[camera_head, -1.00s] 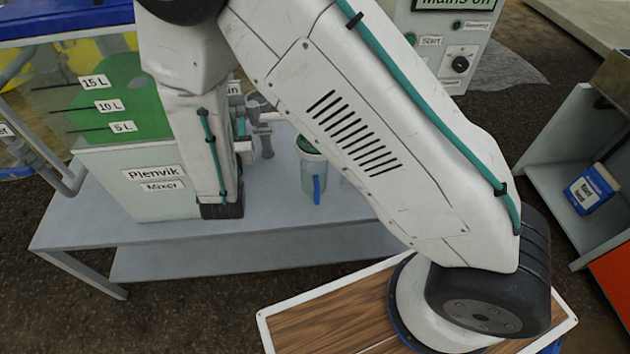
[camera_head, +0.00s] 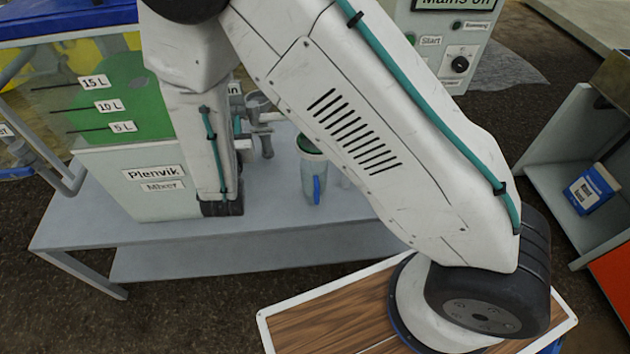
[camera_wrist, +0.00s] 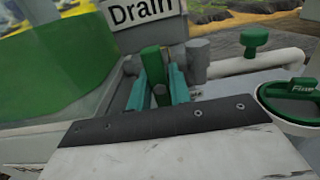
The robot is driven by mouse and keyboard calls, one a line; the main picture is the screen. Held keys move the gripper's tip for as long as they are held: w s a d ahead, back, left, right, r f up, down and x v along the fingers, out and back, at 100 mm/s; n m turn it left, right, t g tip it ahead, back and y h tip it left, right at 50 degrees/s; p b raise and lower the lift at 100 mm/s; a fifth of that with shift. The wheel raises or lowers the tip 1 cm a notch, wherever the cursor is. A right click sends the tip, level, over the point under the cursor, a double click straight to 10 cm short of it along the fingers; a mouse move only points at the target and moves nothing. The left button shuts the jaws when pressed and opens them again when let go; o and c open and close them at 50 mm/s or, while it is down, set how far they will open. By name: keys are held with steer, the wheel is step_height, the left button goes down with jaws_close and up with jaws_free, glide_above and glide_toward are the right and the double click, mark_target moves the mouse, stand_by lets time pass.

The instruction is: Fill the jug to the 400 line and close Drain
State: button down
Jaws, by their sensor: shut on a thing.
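The Drain sign (camera_wrist: 142,12) stands just above a green valve handle (camera_wrist: 152,66) in the wrist view. My gripper (camera_wrist: 158,82) has its teal fingers on both sides of this handle and is shut on it. In the head view my arm hides most of the valve. The jug (camera_head: 312,172), clear with a green top and a blue handle, stands upright on the grey bench right of the valve. Its green rim (camera_wrist: 262,98) shows at the right of the wrist view. I cannot read its level or its 400 line.
The Plenvik Mixer tank (camera_head: 150,205), with litre marks, stands left of my arm. A second green knob (camera_wrist: 254,38) sits on a pale pipe (camera_wrist: 270,62). The grey bench (camera_head: 270,228) is clear in front. A control box (camera_head: 440,45) reads "Mains off".

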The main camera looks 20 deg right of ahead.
steer(key=n, duration=0.5)
steer(key=shift+n, duration=0.3)
steer(key=n, duration=0.6)
stand_by(3.2)
steer(key=m, duration=0.6)
steer(key=shift+f, duration=0.1)
steer(key=shift+m, duration=0.3)
stand_by(1.2)
